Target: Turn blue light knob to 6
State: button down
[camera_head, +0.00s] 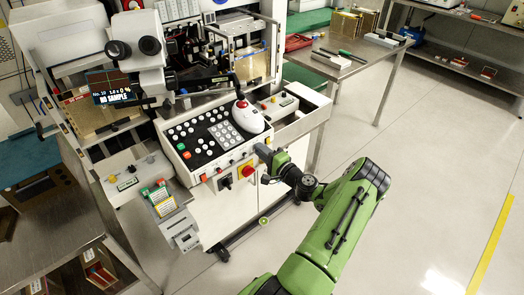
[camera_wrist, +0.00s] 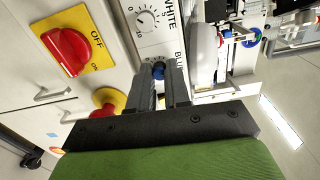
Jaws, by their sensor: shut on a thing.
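In the head view my gripper (camera_head: 263,150) reaches the front right of the white machine's control panel (camera_head: 215,168); the blue knob is hidden there.
The white light dial (camera_wrist: 145,17), marked 0 to 10, sits close by. A red OFF/ON rotary switch (camera_wrist: 72,50) on a yellow plate and a red emergency button (camera_wrist: 106,101) are near my fingers. A joystick (camera_head: 247,113) stands on the console. The floor at right is clear.

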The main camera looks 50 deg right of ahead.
jog(key=shift+f+m, duration=0.1)
jog(key=shift+m, duration=0.3)
jog(key=c, duration=1.1)
grip_release()
jog(key=shift+s, duration=0.1)
jog(key=p+v, duration=0.1)
jog(key=v, duration=1.4)
jog(key=shift+s+a+p, duration=0.1)
jog(key=shift+s+p, duration=0.25)
jog(key=shift+p, duration=0.05)
jog(key=shift+w, duration=0.1)
